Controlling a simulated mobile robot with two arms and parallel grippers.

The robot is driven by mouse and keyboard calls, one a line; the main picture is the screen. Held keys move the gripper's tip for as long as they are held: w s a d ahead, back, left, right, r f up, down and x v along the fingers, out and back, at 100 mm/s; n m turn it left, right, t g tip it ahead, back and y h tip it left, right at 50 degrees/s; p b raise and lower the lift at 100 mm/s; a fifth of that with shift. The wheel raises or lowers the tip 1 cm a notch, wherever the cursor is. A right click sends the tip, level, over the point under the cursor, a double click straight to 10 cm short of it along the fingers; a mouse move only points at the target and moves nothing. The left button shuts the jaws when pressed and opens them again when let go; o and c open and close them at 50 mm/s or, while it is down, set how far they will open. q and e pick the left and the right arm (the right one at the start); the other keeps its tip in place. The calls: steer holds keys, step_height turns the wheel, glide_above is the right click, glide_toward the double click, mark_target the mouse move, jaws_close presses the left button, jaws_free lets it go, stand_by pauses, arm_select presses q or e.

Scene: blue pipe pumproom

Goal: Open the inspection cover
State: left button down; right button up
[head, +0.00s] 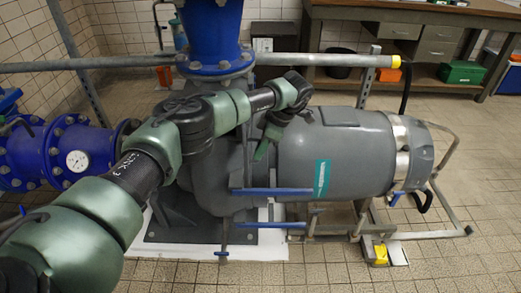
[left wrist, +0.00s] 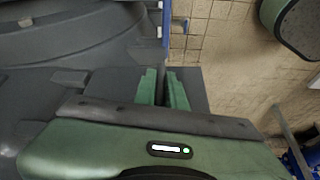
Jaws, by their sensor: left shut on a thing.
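My left arm reaches in from the left across the grey pump. My left gripper (head: 262,150) is at the pump housing (head: 212,180), beside the grey motor (head: 335,150), partly hidden by my own wrist. In the left wrist view its green fingers (left wrist: 163,88) are closed on a thin dark grey piece between them. This looks like a grip or edge of the inspection cover, but its full outline is hidden. Flat grey surfaces lie on both sides of the fingers. I cannot tell how far the cover stands open. My right gripper is not in view.
Blue bars (head: 272,191) stick out in front of the pump, near the arm. Blue flanged pipe with a gauge (head: 77,161) is at left. A grey rail (head: 300,59) runs behind. A workbench (head: 420,12) stands at the back.

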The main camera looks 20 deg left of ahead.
arm_select(q)
steer(key=shift+r, duration=0.1)
steer(key=c, duration=1.8)
jaws_free()
steer(key=shift+w+a, duration=0.1)
steer(key=shift+a, duration=0.05)
steer(key=shift+o, duration=0.2)
steer(key=s+v, duration=0.1)
steer(key=v, duration=0.6)
steer(key=shift+w+r, duration=0.35)
steer(key=shift+w, duration=0.15)
